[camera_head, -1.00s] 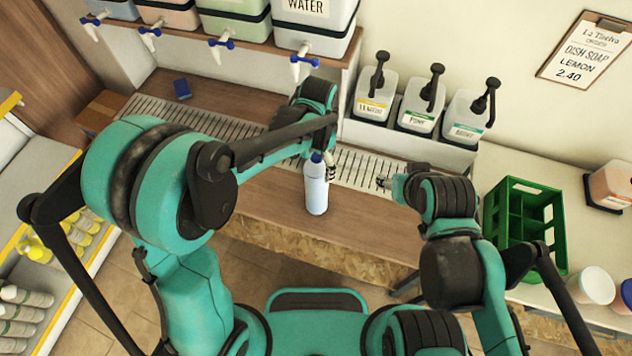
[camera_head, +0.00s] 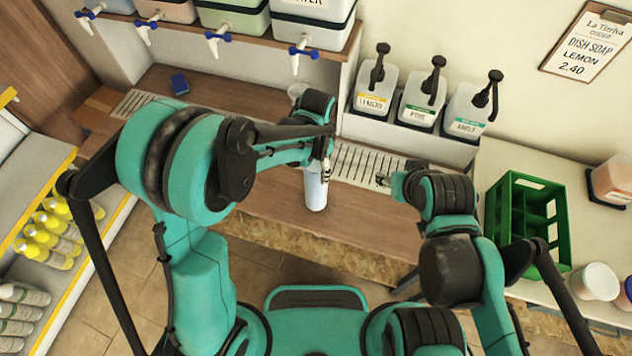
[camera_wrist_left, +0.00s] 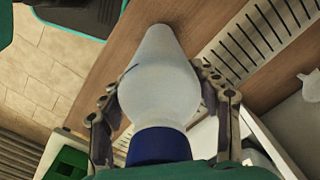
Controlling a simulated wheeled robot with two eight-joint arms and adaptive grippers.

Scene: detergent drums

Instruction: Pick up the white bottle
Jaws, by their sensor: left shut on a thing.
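The white bottle (camera_head: 315,190) stands upright on the wooden counter (camera_head: 262,208), near its front edge. Its blue cap is hidden behind my left gripper in the head view but shows in the left wrist view, where the bottle (camera_wrist_left: 158,85) lies between both fingers. My left gripper (camera_head: 322,172) is shut on the bottle at its upper part. My right gripper (camera_head: 384,181) is over the drip grate to the right of the bottle, apart from it; its fingers are too small to read.
Large drums with blue-handled taps (camera_head: 301,52) stand on a shelf behind. Several pump dispensers (camera_head: 418,100) stand at the back right. A green crate (camera_head: 527,225) sits on the right counter.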

